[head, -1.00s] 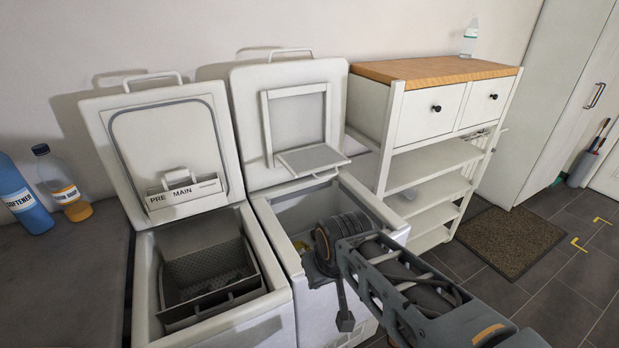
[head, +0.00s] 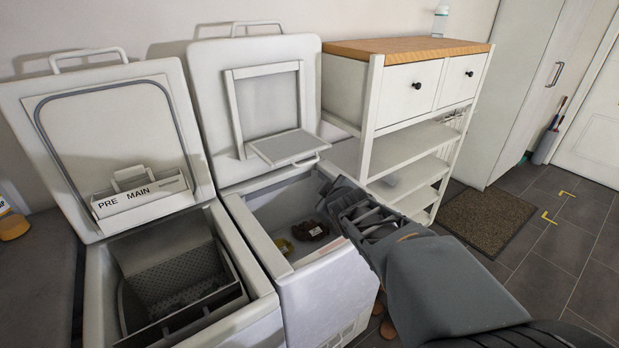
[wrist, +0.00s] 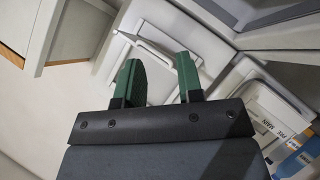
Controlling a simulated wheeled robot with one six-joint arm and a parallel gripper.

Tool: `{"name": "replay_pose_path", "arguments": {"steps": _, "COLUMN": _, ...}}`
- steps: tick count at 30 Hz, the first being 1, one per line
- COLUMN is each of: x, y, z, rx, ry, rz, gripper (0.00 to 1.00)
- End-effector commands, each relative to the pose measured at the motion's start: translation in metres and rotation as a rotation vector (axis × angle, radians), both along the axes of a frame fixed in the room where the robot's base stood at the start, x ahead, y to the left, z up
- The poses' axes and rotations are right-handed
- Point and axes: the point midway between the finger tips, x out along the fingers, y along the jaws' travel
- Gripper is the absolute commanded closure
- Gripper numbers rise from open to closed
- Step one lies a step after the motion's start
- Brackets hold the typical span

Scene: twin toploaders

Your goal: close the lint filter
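The lint filter (head: 287,147) is a light grey flap at the bottom of a square frame in the raised lid (head: 218,120) of the right toploader. It is folded down and sticks out towards me. In the wrist view the filter (wrist: 152,62) lies ahead of and partly behind my fingers. My gripper (wrist: 158,78) has its two green fingers apart, with nothing held between them. In the head view my arm's end is just below and right of the filter, over the right machine's opening. Whether a finger touches the filter I cannot tell.
The left toploader's open lid carries a PRE/MAIN drawer (head: 143,196). Below the filter, the right tub holds a brown item (head: 310,231) and a yellow one (head: 284,246). A white shelf unit with a wooden top (head: 400,47) stands close on the right.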

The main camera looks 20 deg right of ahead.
Motion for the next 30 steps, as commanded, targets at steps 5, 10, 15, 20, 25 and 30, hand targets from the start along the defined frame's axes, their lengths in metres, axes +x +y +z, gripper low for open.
{"name": "replay_pose_path", "arguments": {"steps": 5, "x": 0.031, "y": -0.031, "z": -0.016, "rx": -0.35, "ry": -0.227, "rz": 0.221, "gripper": 0.66}}
{"name": "replay_pose_path", "arguments": {"steps": 10, "x": 0.037, "y": -0.037, "z": -0.021, "rx": -0.588, "ry": -0.394, "rz": 0.401, "gripper": 0.66}}
{"name": "replay_pose_path", "arguments": {"steps": 15, "x": 0.032, "y": -0.036, "z": -0.026, "rx": -0.718, "ry": -0.504, "rz": 0.512, "gripper": 0.66}}
{"name": "replay_pose_path", "arguments": {"steps": 20, "x": 0.034, "y": -0.033, "z": -0.027, "rx": -0.766, "ry": -0.553, "rz": 0.558, "gripper": 0.66}}
{"name": "replay_pose_path", "arguments": {"steps": 25, "x": 0.055, "y": -0.028, "z": -0.022, "rx": -0.774, "ry": -0.565, "rz": 0.57, "gripper": 0.66}}
{"name": "replay_pose_path", "arguments": {"steps": 30, "x": 0.088, "y": -0.021, "z": -0.017, "rx": -0.772, "ry": -0.564, "rz": 0.569, "gripper": 0.66}}
